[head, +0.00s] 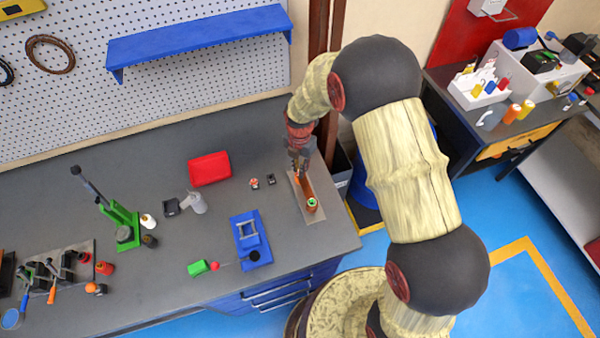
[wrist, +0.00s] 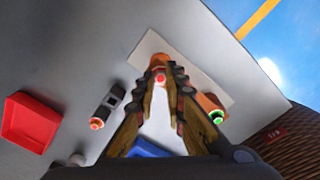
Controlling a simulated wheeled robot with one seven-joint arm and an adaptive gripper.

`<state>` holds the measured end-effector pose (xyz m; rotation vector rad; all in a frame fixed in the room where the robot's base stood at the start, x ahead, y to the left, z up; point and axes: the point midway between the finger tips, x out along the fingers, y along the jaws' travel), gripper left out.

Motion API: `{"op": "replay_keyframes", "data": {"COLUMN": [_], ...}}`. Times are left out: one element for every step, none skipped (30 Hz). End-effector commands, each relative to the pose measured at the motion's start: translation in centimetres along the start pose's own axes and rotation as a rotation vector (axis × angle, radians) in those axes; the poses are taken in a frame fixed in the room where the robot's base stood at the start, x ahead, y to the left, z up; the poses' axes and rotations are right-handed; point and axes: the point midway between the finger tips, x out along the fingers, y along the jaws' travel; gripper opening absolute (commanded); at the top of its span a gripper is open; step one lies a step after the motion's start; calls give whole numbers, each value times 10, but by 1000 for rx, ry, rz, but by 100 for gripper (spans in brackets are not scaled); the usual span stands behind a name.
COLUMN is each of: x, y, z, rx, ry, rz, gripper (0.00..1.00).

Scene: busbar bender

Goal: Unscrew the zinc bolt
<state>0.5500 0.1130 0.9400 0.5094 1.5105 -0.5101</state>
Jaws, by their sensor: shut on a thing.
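My gripper (head: 297,172) points down at the far end of a pale plate (head: 317,215) near the right end of the bench. In the wrist view its fingers (wrist: 161,80) are closed around a small red-topped piece at the plate (wrist: 150,45). This piece is probably the bolt, but its metal is mostly hidden by the fingers. A copper-orange part (head: 307,187) lies along the plate. A green-topped piece (head: 312,205) stands at its near end, apart from the fingers; it also shows in the wrist view (wrist: 217,117).
A red tray (head: 209,168) and two small parts (head: 262,181) lie left of the plate. A blue fixture (head: 250,240) stands nearer the front edge. The green press (head: 122,222) is farther left. The bench's right edge is close to the plate.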

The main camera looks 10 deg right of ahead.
Motion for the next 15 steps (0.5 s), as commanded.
{"op": "replay_keyframes", "data": {"x": [-1,-1,-1,-1,-1,-1,-1,-1,-1,-1,-1,-1,-1,-1,-1], "y": [0,0,0,0,0,0,0,0,0,0,0,0,0,0,0], "z": [0,0,0,0,0,0,0,0,0,0,0,0,0,0,0], "rx": [0,-2,-11,-26,-48,-87,-122,-161,-213,-251,-289,-338,-372,-402,-437], "ry": [-1,-1,-1,-1,-1,-1,-1,-1,-1,-1,-1,-1,-1,-1,-1], "rz": [1,1,1,1,1,1,1,1,1,1,1,1,1,1,1], "gripper": [0,0,0,0,0,0,0,0,0,0,0,0,0,0,0]}}
